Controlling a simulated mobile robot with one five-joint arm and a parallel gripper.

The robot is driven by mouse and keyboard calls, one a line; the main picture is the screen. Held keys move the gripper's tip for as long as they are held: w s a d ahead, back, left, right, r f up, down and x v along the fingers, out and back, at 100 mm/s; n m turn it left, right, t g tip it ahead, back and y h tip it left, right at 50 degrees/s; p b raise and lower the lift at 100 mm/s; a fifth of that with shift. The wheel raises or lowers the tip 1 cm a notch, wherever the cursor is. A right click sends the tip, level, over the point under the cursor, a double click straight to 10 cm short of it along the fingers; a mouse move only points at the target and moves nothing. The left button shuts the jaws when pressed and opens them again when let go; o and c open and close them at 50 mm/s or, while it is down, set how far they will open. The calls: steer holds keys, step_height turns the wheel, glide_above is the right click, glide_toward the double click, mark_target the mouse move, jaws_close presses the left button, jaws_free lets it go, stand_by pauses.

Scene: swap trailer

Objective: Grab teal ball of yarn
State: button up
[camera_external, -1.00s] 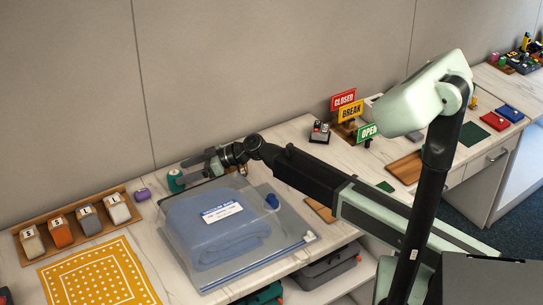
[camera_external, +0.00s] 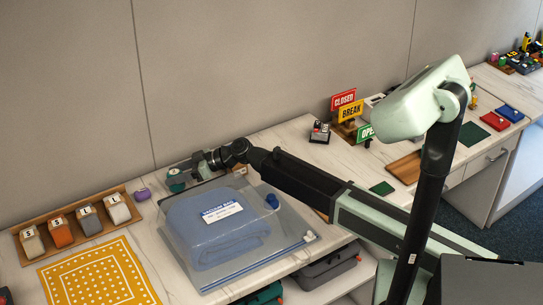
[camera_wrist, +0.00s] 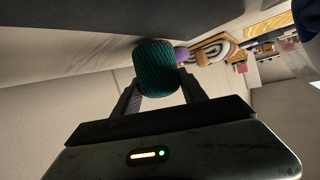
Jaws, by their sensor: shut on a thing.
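The teal ball of yarn (camera_wrist: 157,66) sits between the two fingers of my gripper (camera_wrist: 160,92) in the wrist view, and both fingers touch its sides. In the external view the teal yarn (camera_external: 176,178) shows at the back of the counter by the wall, partly hidden by my gripper (camera_external: 188,172). My gripper is shut on it. Whether the yarn is clear of the counter, I cannot tell.
A clear bag with a folded blue cloth (camera_external: 220,238) lies in front of my gripper, under the arm. A purple ball (camera_external: 142,194) lies to the left. A wooden tray (camera_external: 82,233) holds several labelled blocks. A yellow dotted mat (camera_external: 95,278) lies in front of it.

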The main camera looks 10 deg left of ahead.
mark_target(175, 172)
step_height(175, 172, up, 10)
steer(key=p, duration=0.9)
steer(key=shift+p, duration=0.35)
steer(key=shift+f, duration=0.1)
